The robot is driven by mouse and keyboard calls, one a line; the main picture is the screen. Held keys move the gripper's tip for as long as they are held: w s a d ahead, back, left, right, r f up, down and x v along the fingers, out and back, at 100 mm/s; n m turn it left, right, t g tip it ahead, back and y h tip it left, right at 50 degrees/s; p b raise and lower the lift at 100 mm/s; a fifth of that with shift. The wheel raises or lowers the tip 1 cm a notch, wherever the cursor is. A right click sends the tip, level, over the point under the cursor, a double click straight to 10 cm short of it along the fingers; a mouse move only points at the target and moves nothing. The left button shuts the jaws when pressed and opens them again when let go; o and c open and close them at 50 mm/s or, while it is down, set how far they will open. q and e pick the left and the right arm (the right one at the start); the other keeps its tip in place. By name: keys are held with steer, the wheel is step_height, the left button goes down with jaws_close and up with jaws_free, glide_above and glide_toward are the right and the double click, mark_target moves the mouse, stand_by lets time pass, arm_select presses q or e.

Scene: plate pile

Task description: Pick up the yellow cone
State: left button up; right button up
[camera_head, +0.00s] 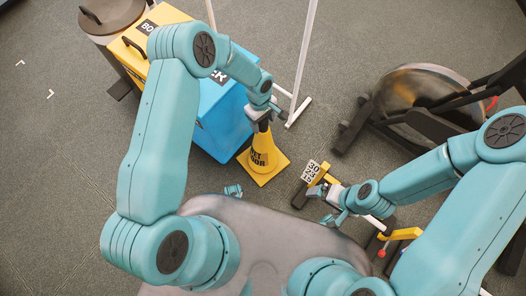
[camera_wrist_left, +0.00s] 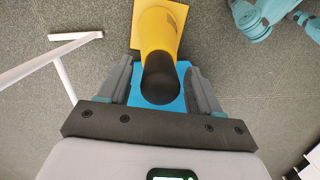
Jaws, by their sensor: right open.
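The yellow cone (camera_head: 257,172) stands upright on the grey floor, with a square base and black lettering. My left gripper (camera_head: 262,116) is directly above it, at its top. In the left wrist view, the cone (camera_wrist_left: 159,32) has a dark tip that lies between the two fingers of my left gripper (camera_wrist_left: 160,90). Gaps show on both sides of the tip, so the fingers are open around it and not closed on it. My right gripper (camera_head: 331,205) is open, low and to the right of the cone, and looks empty.
A blue bin (camera_head: 209,115) stands just left of the cone, with a yellow bin (camera_head: 133,51) and a round brown bin (camera_head: 112,14) behind. White poles (camera_head: 306,50) rise behind the cone. A dark wheeled machine (camera_head: 420,95) stands right.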

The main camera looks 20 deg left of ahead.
arm_select(q)
jaws_close()
steer(key=shift+r, duration=0.1)
stand_by(1.1)
